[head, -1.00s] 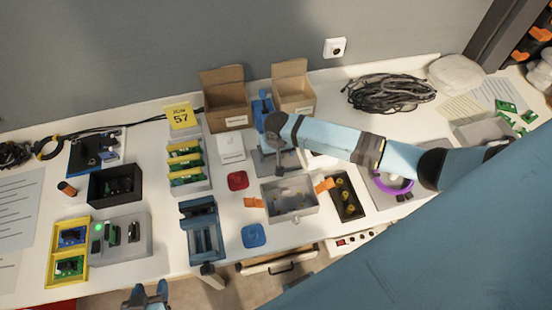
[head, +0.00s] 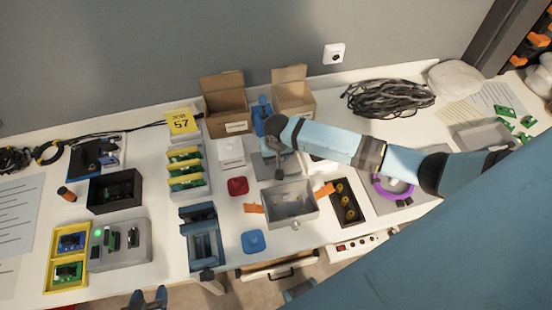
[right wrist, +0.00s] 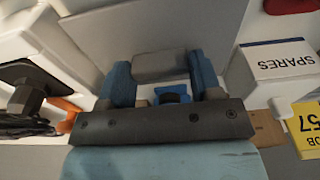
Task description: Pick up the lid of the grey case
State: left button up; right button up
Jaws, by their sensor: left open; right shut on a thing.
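The grey case (head: 289,217) stands open on the table, with orange latches at its sides. Its flat grey lid (head: 264,168) lies behind it, partly hidden by my right gripper. My right gripper (head: 280,172) points down at the lid. In the right wrist view, its blue fingers (right wrist: 162,80) are shut on a grey block, the handle of the lid (right wrist: 160,64). The lid's plate spreads out behind the fingers. I cannot tell whether the lid is off the table. My left gripper (head: 148,299) is open and empty at the bottom edge, before the table.
A white SPARES box (right wrist: 283,60) stands beside the lid; it also shows in the head view (head: 231,152). A red piece (head: 238,186) and a blue piece (head: 253,241) lie left of the case. A black tray (head: 347,203) is at its right. Cardboard boxes (head: 226,107) stand behind.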

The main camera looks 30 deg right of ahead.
pick_arm(q)
jog(key=shift+r, duration=0.2)
pick_arm(e)
notch_tip(320, 180, up, 19)
jog(key=shift+f, duration=0.15)
jog(key=shift+f, duration=0.1)
